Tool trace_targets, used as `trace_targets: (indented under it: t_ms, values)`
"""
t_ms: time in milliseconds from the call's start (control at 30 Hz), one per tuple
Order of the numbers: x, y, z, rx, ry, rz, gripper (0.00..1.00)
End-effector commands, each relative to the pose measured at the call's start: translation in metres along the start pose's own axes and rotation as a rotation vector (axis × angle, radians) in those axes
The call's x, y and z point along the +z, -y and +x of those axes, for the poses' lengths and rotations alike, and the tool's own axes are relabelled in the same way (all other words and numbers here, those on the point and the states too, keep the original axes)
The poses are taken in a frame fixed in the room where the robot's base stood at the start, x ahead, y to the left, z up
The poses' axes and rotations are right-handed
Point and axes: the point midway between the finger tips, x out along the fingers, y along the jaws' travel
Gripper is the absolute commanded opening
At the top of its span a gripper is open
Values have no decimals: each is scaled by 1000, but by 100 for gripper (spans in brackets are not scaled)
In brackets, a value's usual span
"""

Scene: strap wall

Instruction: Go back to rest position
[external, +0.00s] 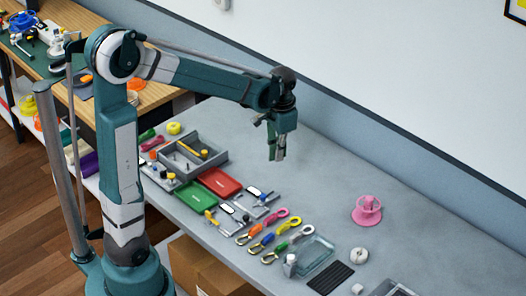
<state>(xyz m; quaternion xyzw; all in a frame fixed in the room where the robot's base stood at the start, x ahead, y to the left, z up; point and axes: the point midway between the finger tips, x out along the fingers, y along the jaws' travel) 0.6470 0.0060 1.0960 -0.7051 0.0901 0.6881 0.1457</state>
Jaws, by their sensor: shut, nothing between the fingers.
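My gripper (278,154) is at the end of my arm, above the far middle of the grey table (330,185). It points down with its fingers together and nothing between them. It is clear of the tools and containers on the table.
A grey divided tray (188,150), a red case (220,181) and a green case (196,196) lie left of and below my gripper. Several coloured clips, a glass tray (308,257) and a pink spool (367,210) lie to the right. A wall runs behind.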

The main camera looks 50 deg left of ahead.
Motion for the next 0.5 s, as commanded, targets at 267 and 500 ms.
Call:
trace_targets:
  t_ms: [267,500]
  values:
    - [29,-8,-25,-12,-79,-46,0]
    - [53,-16,-42,-22,-149,-87,0]
